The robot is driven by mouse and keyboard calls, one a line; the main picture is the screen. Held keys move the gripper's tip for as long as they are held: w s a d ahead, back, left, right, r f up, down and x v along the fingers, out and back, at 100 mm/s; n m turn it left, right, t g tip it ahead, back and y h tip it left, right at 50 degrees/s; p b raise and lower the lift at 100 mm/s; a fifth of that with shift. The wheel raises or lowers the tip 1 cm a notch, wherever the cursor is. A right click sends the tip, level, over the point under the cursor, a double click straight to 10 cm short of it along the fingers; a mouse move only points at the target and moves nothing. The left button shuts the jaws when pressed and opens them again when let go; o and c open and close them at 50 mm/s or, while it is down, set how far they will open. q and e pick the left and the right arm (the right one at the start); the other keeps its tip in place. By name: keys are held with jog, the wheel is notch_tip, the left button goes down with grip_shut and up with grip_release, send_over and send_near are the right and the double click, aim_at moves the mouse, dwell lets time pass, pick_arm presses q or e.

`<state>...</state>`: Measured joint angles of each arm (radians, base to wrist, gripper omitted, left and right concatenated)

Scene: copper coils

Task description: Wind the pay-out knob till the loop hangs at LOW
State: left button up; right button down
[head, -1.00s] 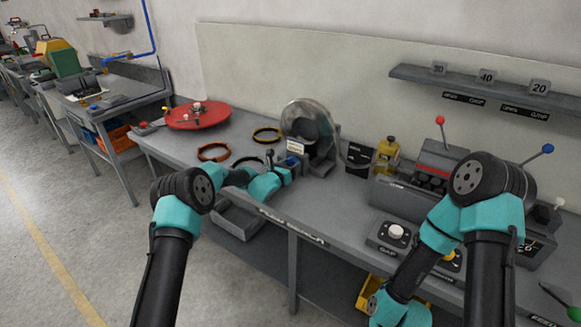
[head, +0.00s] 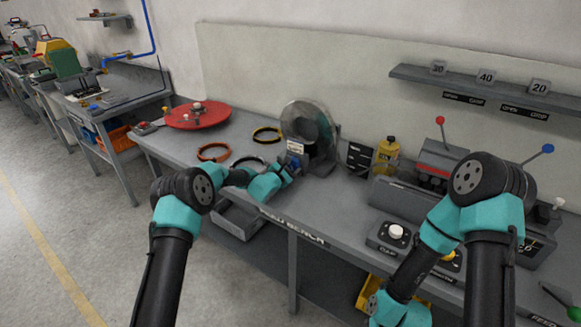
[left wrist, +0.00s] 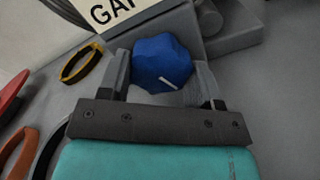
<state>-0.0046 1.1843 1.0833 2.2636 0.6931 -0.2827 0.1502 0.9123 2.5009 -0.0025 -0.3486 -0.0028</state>
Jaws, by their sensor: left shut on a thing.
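The blue knob (left wrist: 165,62) has a white pointer line and sits between the two fingers of my left gripper (left wrist: 160,80) in the left wrist view. The gripper is shut on it. In the head view my left gripper (head: 288,170) is at the foot of the stand with the large clear-grey disc (head: 306,122), and mostly hides the knob. A dark panel with pale marks (head: 360,157) stands right of the disc. I cannot make out the loop or a LOW mark. My right arm reaches down out of the head view, its gripper out of sight.
A red turntable (head: 197,117) and several rings, such as the orange ring (head: 213,152), lie left of the stand. A yellow bottle (head: 387,152) and a grey machine with levers (head: 437,160) stand to the right. A white sign (left wrist: 115,12) is close above the knob.

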pick_arm(q)
jog(key=shift+m, duration=0.5)
jog(key=o, duration=0.9)
jog(key=shift+s+a, duration=0.1)
jog(key=shift+s, duration=0.05)
jog(key=v, duration=1.7)
